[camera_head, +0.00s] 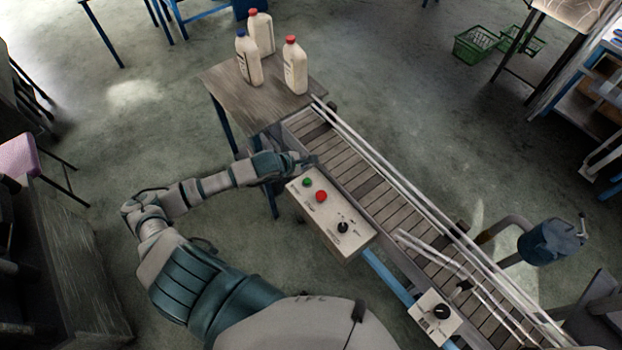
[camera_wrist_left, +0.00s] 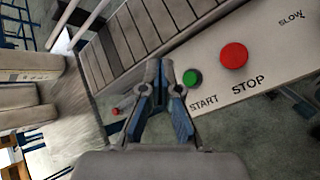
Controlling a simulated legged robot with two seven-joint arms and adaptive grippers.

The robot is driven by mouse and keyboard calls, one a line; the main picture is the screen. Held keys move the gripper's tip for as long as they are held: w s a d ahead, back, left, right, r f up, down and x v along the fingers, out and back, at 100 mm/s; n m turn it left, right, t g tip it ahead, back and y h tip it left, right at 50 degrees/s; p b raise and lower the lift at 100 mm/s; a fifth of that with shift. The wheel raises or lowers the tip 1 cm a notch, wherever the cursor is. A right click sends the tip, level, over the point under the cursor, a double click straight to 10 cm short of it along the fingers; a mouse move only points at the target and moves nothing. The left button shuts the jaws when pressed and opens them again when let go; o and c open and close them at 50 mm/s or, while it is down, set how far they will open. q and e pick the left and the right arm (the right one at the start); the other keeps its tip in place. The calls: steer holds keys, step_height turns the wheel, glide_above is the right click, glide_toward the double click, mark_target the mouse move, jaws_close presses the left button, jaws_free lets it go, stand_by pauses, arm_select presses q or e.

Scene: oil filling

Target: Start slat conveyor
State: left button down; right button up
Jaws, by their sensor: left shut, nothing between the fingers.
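The slat conveyor (camera_head: 377,188) runs from the wooden table down to the lower right; its slats also show in the left wrist view (camera_wrist_left: 136,32). A pale control box (camera_head: 333,222) sits at its near side. It has a green START button (camera_head: 307,182), a red STOP button (camera_head: 321,196) and a black knob (camera_head: 343,227). In the left wrist view, the green button (camera_wrist_left: 191,78) is just right of my left gripper (camera_wrist_left: 160,72), and the red button (camera_wrist_left: 233,55) is further right. My left gripper (camera_head: 307,160) is shut and empty, close to the green button. Contact cannot be told. My right gripper is not in view.
Three white bottles (camera_head: 295,66) with red or blue caps stand on the wooden table (camera_head: 225,84). A second knob box (camera_head: 435,313) is lower along the conveyor. A blue device (camera_head: 551,242) stands to its right.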

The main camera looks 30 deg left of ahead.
mark_target(305, 181)
arm_select(q)
steer(key=f+b, duration=0.1)
steer(key=f, duration=0.2)
steer(key=f+b, duration=0.3)
steer(key=f, duration=0.2)
steer(key=shift+w+a+f+b, duration=0.15)
steer(key=shift+w+f+b, duration=0.1)
steer(key=shift+f+b, duration=0.45)
steer(key=shift+a, duration=0.55)
steer(key=shift+d, duration=0.1)
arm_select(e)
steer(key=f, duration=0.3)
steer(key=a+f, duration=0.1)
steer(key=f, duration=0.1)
arm_select(q)
steer(key=shift+d+r, duration=0.1)
steer(key=shift+d, duration=0.2)
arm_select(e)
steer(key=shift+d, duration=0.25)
arm_select(q)
steer(key=shift+a, duration=0.3)
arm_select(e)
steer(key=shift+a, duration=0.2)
